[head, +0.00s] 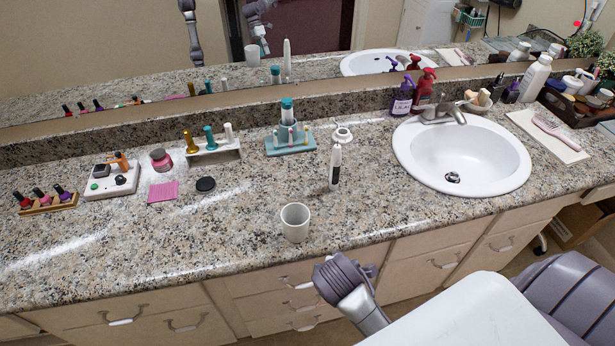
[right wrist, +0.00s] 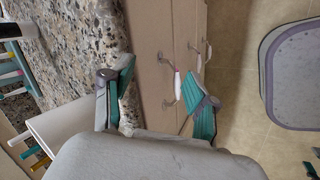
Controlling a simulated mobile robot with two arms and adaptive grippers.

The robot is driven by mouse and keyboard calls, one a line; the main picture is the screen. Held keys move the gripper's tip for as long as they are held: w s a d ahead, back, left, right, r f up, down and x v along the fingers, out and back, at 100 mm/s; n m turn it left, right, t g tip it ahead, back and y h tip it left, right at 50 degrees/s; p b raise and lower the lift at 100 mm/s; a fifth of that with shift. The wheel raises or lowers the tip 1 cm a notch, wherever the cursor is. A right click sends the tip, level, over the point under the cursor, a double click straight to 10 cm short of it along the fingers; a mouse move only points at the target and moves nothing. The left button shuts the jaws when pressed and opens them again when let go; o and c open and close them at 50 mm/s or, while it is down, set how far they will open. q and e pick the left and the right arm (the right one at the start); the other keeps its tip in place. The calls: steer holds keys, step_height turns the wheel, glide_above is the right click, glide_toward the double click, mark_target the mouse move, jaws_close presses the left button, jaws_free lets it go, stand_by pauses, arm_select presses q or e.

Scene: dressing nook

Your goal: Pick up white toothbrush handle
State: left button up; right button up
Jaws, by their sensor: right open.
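The white toothbrush handle (head: 335,167) stands upright on the granite counter (head: 240,245), left of the sink, with a dark strip on its front. A small white ring-shaped piece (head: 342,134) lies just behind it. A white cup (head: 295,222) stands in front and to the left, near the counter's front edge. My right gripper (right wrist: 160,97) is open in the right wrist view, its teal-padded fingers apart with nothing between them, beside the drawer fronts. In the head view my right arm is at the front edge, clear of the handle. My left gripper is out of view.
A blue-grey holder (head: 291,148) with small items stands behind and left of the handle. The sink (head: 461,158) is to the right, with soap bottles (head: 403,96) behind. Nail polish and cosmetics stand at left. Drawer handles (head: 122,321) project below the counter. A mirror reflects the counter.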

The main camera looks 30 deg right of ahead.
mark_target(334, 158)
steer(key=w+d+r+n+h, duration=0.1)
steer(key=w+r+n, duration=0.1)
steer(key=w, duration=0.1)
steer(key=w+r+n+t+h, duration=0.1)
steer(key=w+r+n, duration=0.2)
steer(key=w+d+r+n+t+h, duration=0.1)
steer(key=w+r+n, duration=0.1)
steer(key=w+n, duration=0.1)
steer(key=shift+w+d+r+h+b, duration=0.25)
steer(key=shift+d+r+h+b, duration=0.05)
steer(key=shift+r, duration=0.05)
steer(key=w+d+r+n+t+h, duration=0.15)
steer(key=w+r+n+h, duration=0.25)
steer(key=w+r+n, duration=0.4)
steer(key=shift+m, duration=0.5)
steer(key=x, duration=0.4)
steer(key=s+d+x, duration=0.1)
steer(key=x, duration=0.1)
steer(key=shift+w+d+r, duration=0.1)
steer(key=shift+d+r, duration=0.05)
steer(key=shift+d, duration=0.05)
steer(key=x, duration=0.5)
steer(key=shift+w, duration=0.45)
steer(key=shift+a, duration=0.1)
